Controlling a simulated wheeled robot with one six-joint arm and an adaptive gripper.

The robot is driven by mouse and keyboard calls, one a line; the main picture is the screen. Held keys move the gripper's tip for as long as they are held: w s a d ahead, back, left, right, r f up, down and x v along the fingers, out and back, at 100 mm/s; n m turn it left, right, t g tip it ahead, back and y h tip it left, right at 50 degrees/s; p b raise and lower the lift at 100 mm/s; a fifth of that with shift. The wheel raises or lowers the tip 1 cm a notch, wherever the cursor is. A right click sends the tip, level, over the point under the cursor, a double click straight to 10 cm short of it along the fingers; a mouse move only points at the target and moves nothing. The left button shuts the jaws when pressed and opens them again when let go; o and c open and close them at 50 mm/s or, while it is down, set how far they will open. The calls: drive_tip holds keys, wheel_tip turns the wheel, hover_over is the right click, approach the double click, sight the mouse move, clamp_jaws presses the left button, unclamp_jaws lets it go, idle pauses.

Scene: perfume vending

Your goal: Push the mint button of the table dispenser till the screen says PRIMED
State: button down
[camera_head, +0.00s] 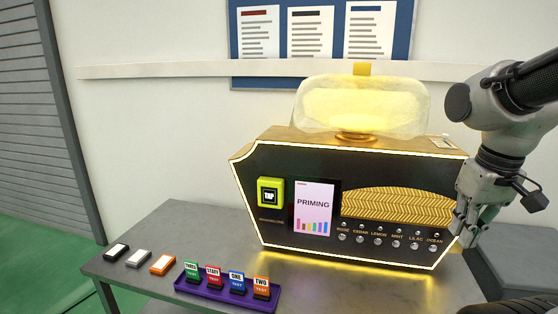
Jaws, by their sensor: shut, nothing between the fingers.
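The table dispenser (290,160) is a dark box with glowing edges, standing on the grey table. Its screen (314,205) reads PRIMING above small coloured bars. A row of small round silver buttons runs below the gold panel, labelled ROSE, CEDAR, LEMON, MINT, LILAC and OCEAN. The mint button (396,243) is uncovered in the row. My gripper (461,232) is shut and empty at the dispenser's right end, to the right of the ocean button (431,247). I cannot tell its exact distance from the dispenser's front.
A yellow-green TAP reader (270,191) is left of the screen. A purple tray (212,294) holds several coloured TEST cards on the front table. A glowing glass bottle (362,105) tops the dispenser.

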drive_tip(key=r+t, duration=0.1)
drive_tip(key=r, duration=0.1)
drive_tip(key=s+r+t, duration=0.1)
drive_tip(key=r, duration=0.1)
drive_tip(key=shift+s+d+r+t, duration=0.15)
drive_tip(key=shift+d+r+t, duration=0.05)
drive_tip(key=shift+r+t, duration=0.1)
idle(2.0)
